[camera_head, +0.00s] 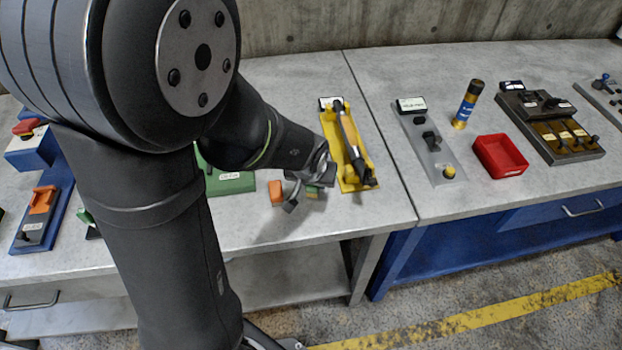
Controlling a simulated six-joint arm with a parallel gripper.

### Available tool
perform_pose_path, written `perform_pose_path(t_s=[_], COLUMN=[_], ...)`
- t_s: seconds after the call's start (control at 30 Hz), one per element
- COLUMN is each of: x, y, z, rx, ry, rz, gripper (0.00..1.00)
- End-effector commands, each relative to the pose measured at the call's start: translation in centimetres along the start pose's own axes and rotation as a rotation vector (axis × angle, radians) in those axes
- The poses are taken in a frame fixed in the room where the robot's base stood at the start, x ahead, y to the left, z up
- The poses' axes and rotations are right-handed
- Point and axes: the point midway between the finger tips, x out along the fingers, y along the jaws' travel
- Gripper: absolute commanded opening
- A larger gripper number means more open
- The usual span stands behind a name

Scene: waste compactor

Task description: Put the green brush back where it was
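My gripper (302,192) is low over the front part of the left bench, left of a yellow tray. It is small and partly covered by my own arm, so I cannot tell whether its fingers are open or shut. Another small green piece (85,216) shows at the left, partly hidden behind my arm.
An orange block (275,192) lies just left of the gripper. A green panel (232,184) is partly behind my arm. The yellow tray (348,185) holds a dark-handled tool. A red bin (500,155) and a blue-and-yellow cylinder (467,104) stand on the right bench.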

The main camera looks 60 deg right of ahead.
Motion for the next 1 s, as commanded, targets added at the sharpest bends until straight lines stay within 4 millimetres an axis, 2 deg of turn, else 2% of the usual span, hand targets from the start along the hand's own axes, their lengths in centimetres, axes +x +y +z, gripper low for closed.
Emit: perform_pose_path(t_s=[0.1, 0.47, 0.5, 0.6, 1.0], x=[0.59, 0.88, 0.86, 0.84, 0.22], y=[0.02, 0.03, 0.03, 0.03, 0.04], z=[0.24, 0.37, 0.35, 0.35, 0.17], rx=[0.002, 0.001, 0.000, 0.000, 0.001], ry=[0.000, 0.000, 0.001, 0.001, 0.003], rz=[0.000, 0.000, 0.000, 0.000, 0.001], gripper=[0.11, 0.11, 0.35, 0.51, 0.51])
